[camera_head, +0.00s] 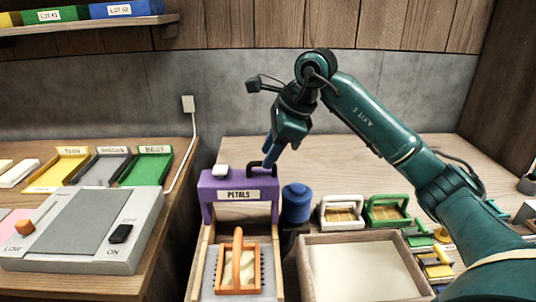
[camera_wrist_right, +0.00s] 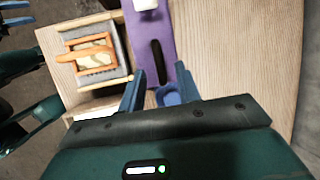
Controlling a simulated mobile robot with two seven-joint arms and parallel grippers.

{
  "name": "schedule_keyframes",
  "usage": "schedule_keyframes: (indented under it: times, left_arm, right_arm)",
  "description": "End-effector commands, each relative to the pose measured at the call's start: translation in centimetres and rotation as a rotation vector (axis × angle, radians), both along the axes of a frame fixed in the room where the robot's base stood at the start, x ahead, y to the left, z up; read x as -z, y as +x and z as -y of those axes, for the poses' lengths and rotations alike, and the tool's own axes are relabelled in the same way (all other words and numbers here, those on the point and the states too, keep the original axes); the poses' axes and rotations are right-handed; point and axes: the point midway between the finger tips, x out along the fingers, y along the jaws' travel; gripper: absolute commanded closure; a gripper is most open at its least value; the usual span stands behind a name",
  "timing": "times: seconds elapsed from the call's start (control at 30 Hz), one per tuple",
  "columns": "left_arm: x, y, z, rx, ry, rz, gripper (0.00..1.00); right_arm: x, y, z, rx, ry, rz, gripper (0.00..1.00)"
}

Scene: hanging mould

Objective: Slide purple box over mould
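The purple box (camera_head: 240,190), labelled PETALS, stands across the rear of a wooden rail frame. It has a black handle (camera_wrist_right: 156,62) on top at its right end. The mould (camera_head: 238,265), an orange frame with an arched handle and pale filling, sits on a grey bed in front of the box, uncovered. My right gripper (camera_head: 276,146) is just above the black handle. Its fingers (camera_wrist_right: 160,78) are apart, with the handle lined up between them; contact cannot be told. Part of what looks like my left gripper (camera_wrist_right: 22,65) shows at the wrist view's left edge.
A blue-lidded jar (camera_head: 296,203) stands close right of the box. A wooden tray (camera_head: 410,270), white and green handled frames (camera_head: 387,210) and small tools lie further right. A grey switch unit (camera_head: 85,228) is on the left table. The table behind the jar is clear.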

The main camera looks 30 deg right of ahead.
Motion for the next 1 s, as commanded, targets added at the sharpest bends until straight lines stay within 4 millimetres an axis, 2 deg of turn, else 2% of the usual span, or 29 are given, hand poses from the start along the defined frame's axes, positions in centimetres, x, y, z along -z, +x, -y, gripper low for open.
schedule_keyframes:
  times: [0.13,0.47,0.87,1.0]
  left_arm:
    - [-0.04,0.00,0.03,0.001,0.000,0.000,0.62]
    - [-0.05,-0.03,0.11,0.002,-0.001,0.000,0.62]
    - [-0.05,-0.05,0.16,0.003,-0.001,0.000,0.62]
    - [-0.05,-0.04,0.17,0.003,-0.003,0.000,0.62]
  right_arm:
    - [1.07,0.34,-0.33,-0.002,0.000,-0.001,0.67]
    - [1.28,0.44,-0.39,-0.001,0.000,0.000,0.67]
    - [1.24,0.43,-0.38,-0.001,0.001,0.000,1.00]
    - [1.23,0.43,-0.38,-0.001,0.001,0.000,1.00]
